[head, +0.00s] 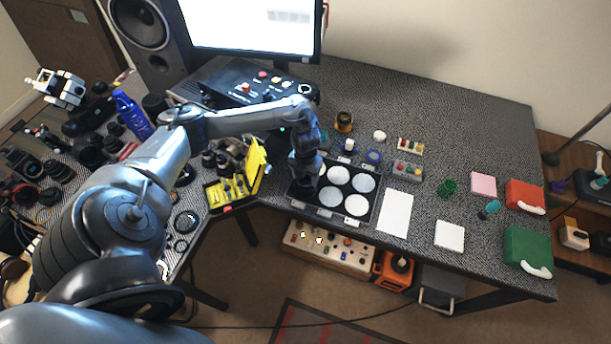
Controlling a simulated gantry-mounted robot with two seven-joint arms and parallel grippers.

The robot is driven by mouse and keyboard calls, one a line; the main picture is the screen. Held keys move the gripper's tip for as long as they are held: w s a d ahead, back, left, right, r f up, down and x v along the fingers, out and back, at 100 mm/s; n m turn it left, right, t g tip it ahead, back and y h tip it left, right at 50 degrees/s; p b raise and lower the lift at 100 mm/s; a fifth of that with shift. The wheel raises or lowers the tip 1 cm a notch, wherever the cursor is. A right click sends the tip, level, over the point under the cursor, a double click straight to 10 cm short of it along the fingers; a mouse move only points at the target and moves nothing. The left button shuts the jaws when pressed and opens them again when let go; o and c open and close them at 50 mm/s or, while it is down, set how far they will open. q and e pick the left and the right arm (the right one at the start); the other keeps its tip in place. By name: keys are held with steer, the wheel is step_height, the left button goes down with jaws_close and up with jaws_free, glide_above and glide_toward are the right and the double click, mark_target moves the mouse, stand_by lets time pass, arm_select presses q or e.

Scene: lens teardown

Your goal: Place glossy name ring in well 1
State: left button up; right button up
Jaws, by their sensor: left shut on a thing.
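The black tray (318,213) lies near the front edge of the desk, with several pale round wells showing, such as the upper middle one (338,175). My left gripper (304,186) points down over the tray's left side. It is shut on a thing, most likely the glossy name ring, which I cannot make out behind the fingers. The gripper and wrist cover the tray's left wells, so I cannot tell the gap between the gripper and the tray. No well number is readable. My right gripper is not in view.
An open yellow case (216,194) stands left of the tray, its lid close to my arm. A blue ring (373,156) and small parts lie behind the tray. White sheets (396,212) lie to its right. A monitor (252,28) stands at the back.

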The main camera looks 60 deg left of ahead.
arm_select(q)
steer(key=shift+f, duration=0.1)
steer(key=o, duration=1.4)
